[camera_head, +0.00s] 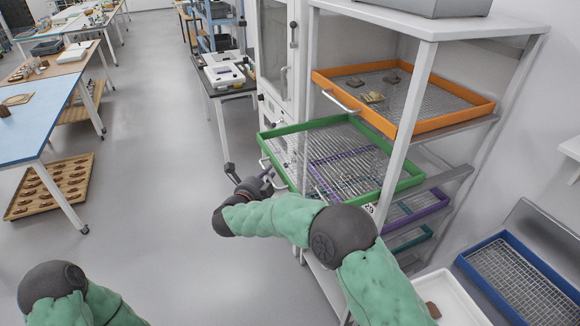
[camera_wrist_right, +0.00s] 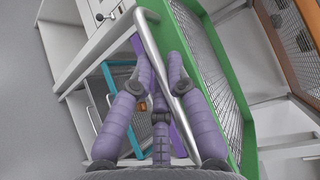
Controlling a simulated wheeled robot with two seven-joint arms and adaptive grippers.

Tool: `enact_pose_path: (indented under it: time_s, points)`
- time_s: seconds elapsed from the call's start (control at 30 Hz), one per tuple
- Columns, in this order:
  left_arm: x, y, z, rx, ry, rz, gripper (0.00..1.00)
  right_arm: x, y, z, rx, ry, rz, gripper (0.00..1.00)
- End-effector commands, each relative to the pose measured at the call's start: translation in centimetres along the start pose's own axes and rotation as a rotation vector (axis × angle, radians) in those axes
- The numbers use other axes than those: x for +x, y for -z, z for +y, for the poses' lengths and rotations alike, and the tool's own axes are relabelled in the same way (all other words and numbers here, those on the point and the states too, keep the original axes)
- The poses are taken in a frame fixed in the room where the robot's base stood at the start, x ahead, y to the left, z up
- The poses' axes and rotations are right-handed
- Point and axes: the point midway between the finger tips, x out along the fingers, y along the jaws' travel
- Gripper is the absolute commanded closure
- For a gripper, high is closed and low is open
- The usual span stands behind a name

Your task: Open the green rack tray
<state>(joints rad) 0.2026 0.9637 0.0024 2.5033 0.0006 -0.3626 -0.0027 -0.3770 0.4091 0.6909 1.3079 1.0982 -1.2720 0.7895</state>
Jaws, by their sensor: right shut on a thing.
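The green rack tray (camera_head: 290,128) is a wire-mesh tray with a green rim on the rack's middle level. It sticks out to the left past the rack's front posts, so it stands at least partly open. Its green side also fills the middle of the right wrist view (camera_wrist_right: 215,70). My right gripper (camera_head: 262,180) is at the tray's front, partly hidden by my wrist. In the right wrist view, its purple fingers (camera_wrist_right: 160,62) are shut on the tray's silver bar handle (camera_wrist_right: 150,42). My left gripper is out of view.
An orange tray (camera_head: 414,128) with sherds sits above, also jutting out. Purple (camera_head: 430,205) and teal (camera_head: 412,240) trays sit lower. The white rack post (camera_head: 408,110) stands beside the green tray. A blue tray (camera_head: 500,290) is at lower right. The floor (camera_head: 160,190) left of the rack is clear.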

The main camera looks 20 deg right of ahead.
Motion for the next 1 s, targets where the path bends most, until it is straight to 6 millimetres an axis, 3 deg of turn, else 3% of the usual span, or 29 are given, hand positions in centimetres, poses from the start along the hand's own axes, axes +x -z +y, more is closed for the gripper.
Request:
enact_pose_path:
  time_s: [0.1,0.3,0.73,0.77,0.83,1.0]
  points:
    - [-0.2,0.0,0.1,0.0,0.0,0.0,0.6,-1.6,-1.6,0.5,-0.001,-0.001,-0.002,1.0]
    - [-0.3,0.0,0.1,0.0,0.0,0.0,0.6,-2.9,-3.0,0.9,-0.001,-0.002,0.0,1.0]
    - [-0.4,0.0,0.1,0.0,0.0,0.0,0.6,-3.2,-3.2,1.1,0.0,-0.002,0.002,1.0]
    - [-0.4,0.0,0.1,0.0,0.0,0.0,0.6,-3.2,-3.2,1.1,0.0,-0.002,0.002,0.8]
    - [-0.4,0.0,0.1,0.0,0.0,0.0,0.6,-3.2,-3.2,1.1,0.0,-0.002,0.002,0.61]
    - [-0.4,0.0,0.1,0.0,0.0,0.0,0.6,-3.2,-3.2,1.0,0.0,-0.001,0.001,0.58]
